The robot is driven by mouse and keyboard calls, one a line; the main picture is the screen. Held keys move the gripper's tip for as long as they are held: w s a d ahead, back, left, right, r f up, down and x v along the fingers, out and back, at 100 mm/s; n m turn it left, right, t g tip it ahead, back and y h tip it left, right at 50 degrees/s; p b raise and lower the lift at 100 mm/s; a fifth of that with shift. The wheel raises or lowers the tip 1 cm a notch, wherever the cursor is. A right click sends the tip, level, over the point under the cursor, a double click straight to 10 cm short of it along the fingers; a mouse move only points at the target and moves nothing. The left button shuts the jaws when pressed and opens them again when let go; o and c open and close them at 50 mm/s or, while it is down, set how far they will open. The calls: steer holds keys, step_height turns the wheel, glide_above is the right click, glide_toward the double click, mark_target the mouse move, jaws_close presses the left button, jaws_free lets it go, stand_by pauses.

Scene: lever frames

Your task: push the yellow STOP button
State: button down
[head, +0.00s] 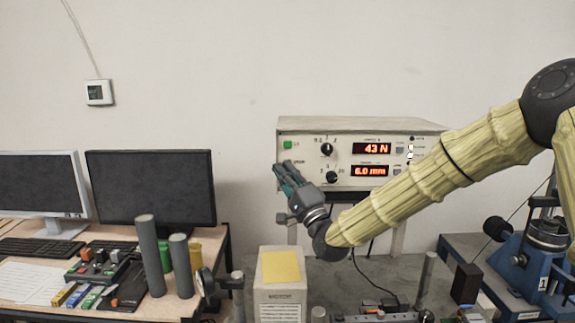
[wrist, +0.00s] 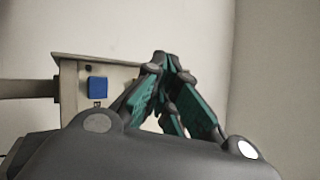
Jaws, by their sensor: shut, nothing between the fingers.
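A beige control unit (head: 350,125) with two red displays, two black knobs and a green square button (head: 287,145) stands by the back wall in the head view. My gripper (head: 281,168) is shut and empty, its tips in front of the unit's lower left face, below the green button. It hides that part of the panel. I cannot make out a yellow STOP button in either view. The wrist view shows my gripper (wrist: 163,58) with its tips together, and beyond it, to the left, a beige box with a blue square button (wrist: 97,88). I cannot tell if the tips touch anything.
A pale box (head: 281,295) with a yellow patch (head: 281,267) on top stands in front of the unit. Grey cylinders (head: 150,255) and two monitors (head: 150,187) are at left. Blue machinery (head: 525,270) is at right. The wall above the unit is clear.

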steer(key=shift+s+b, duration=0.75)
steer(key=shift+s, duration=1.8)
